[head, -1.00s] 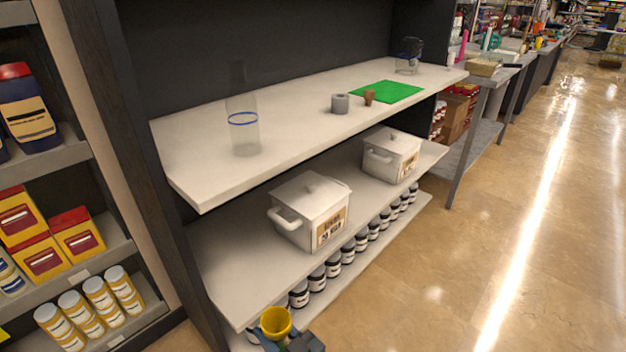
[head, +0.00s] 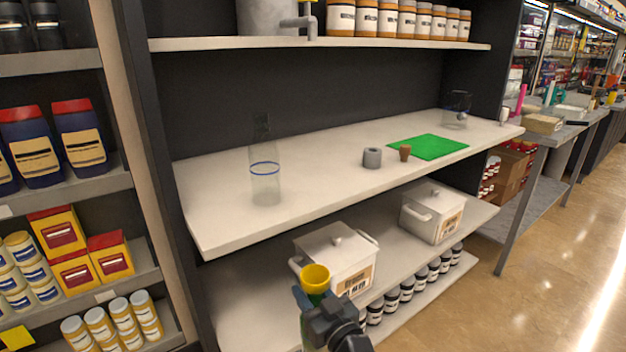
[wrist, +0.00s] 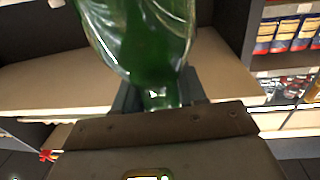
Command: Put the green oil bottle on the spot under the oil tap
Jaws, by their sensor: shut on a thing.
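My gripper (head: 325,318) is shut on the green oil bottle (head: 307,330), low in the head view in front of the shelf unit. A yellow funnel-like piece (head: 315,279) sits at the bottle's top. In the wrist view the green glass bottle (wrist: 140,40) fills the upper middle, between the fingers (wrist: 155,98). The grey oil tap (head: 300,22) sticks out from a grey tank (head: 268,15) on the upper shelf. The white worktop (head: 320,170) lies below it.
A clear glass vessel with a blue ring (head: 265,185) stands on the worktop's left part. A grey cylinder (head: 372,158), a brown stopper (head: 404,152), a green mat (head: 428,147) and a clear jar (head: 456,110) are farther right. White lidded boxes (head: 338,258) stand on the lower shelf.

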